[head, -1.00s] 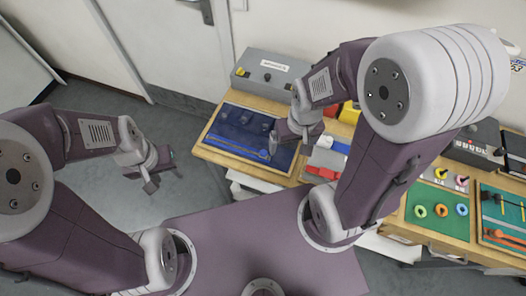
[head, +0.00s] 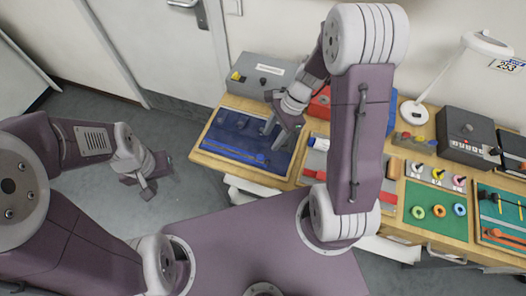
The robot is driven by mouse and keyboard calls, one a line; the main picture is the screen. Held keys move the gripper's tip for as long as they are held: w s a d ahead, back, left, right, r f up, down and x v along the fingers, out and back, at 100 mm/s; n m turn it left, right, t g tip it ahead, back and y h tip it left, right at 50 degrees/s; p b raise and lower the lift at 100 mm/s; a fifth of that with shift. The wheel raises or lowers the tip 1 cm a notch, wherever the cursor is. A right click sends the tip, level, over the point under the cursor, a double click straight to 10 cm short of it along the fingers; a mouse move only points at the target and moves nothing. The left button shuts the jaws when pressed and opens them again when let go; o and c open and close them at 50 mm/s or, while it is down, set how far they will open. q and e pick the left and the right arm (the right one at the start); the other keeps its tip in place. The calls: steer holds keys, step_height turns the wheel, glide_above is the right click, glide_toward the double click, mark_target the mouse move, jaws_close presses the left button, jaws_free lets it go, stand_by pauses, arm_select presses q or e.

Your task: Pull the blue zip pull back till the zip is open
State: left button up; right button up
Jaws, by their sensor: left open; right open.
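A dark blue fabric panel (head: 222,128) lies on the left end of the wooden table. A lighter blue strip (head: 232,151) runs along its near part, with a small blue piece (head: 260,157) at its right end that looks like the zip pull. How far the zip is open is too small to tell. My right gripper (head: 274,131) is open and empty over the right part of the panel, apart from the blue piece. My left gripper (head: 153,183) is open and empty over the floor, left of the table.
A grey control box (head: 262,72) stands behind the panel. A red box (head: 319,103) and a tray with a white-and-blue item (head: 319,144) lie to the right, partly behind my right arm. Further right are a green board with rings (head: 418,196) and a white lamp (head: 414,112).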

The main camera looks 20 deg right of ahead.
mark_target(261, 156)
steer(key=b+x, duration=0.1)
steer(key=x, duration=0.7)
steer(key=shift+s, duration=0.1)
steer(key=shift+s+a+f, duration=0.1)
steer(key=shift+a+f, duration=0.15)
steer(key=shift+f, duration=0.15)
jaws_close()
stand_by(0.8)
